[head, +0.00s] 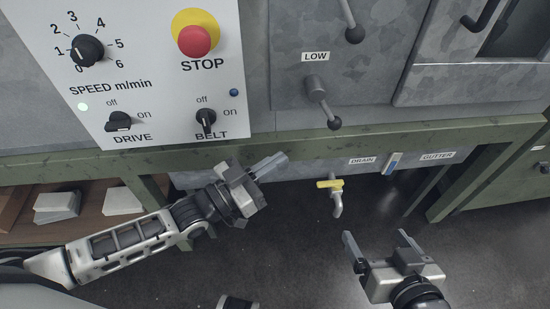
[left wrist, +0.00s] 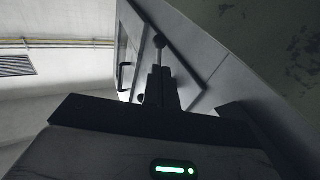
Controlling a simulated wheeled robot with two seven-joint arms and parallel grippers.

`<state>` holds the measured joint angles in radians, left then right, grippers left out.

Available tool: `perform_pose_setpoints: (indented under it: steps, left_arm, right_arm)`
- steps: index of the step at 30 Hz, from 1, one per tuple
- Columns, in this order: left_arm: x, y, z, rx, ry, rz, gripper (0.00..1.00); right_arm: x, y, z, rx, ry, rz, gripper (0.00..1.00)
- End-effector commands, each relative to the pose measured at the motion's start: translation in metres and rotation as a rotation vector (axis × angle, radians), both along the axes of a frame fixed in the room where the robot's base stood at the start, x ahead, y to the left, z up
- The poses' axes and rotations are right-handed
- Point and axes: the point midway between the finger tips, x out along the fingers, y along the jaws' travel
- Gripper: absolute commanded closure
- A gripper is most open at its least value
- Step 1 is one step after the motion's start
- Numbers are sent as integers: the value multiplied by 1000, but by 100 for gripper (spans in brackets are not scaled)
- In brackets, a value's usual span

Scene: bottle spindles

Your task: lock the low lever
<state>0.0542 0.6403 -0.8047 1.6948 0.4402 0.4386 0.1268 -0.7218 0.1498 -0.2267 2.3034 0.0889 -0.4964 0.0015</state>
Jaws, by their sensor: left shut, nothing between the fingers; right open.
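The low lever (head: 323,101) sits below the LOW label (head: 315,57) on the grey machine front in the head view. Its arm slants down and right from a round hub to a dark ball knob (head: 334,122). My left gripper (head: 272,165) is shut and empty, below and left of the knob and apart from it. In the left wrist view the shut fingers (left wrist: 160,85) point toward a ball-ended lever (left wrist: 159,42); I cannot tell which lever it is. My right gripper (head: 377,239) is open and empty, well below the lever.
Another ball-ended lever (head: 352,27) is above the low lever. A control panel (head: 165,80) with a red STOP button (head: 194,40) and several knobs is at left. A green beam (head: 330,142) runs below the lever. A yellow-handled drain tap (head: 331,184) lies between the grippers.

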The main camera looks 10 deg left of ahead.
Motion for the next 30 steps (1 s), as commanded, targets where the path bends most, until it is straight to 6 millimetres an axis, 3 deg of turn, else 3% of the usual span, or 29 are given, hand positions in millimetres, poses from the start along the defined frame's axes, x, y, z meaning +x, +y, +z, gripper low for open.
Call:
perform_pose_setpoints:
  steps: [6, 15, 30]
  left_arm:
    - [36, -35, 8, -3, -4, -1, 100]
    - [70, -68, 14, -1, -1, 0, 100]
    - [78, -75, 16, 0, 0, 0, 100]
  right_arm:
    - [0, 1, -9, -2, 18, 3, 14]
    - [1, 4, -15, 6, 25, 12, 14]
    - [3, 6, -17, 4, 28, 17, 14]
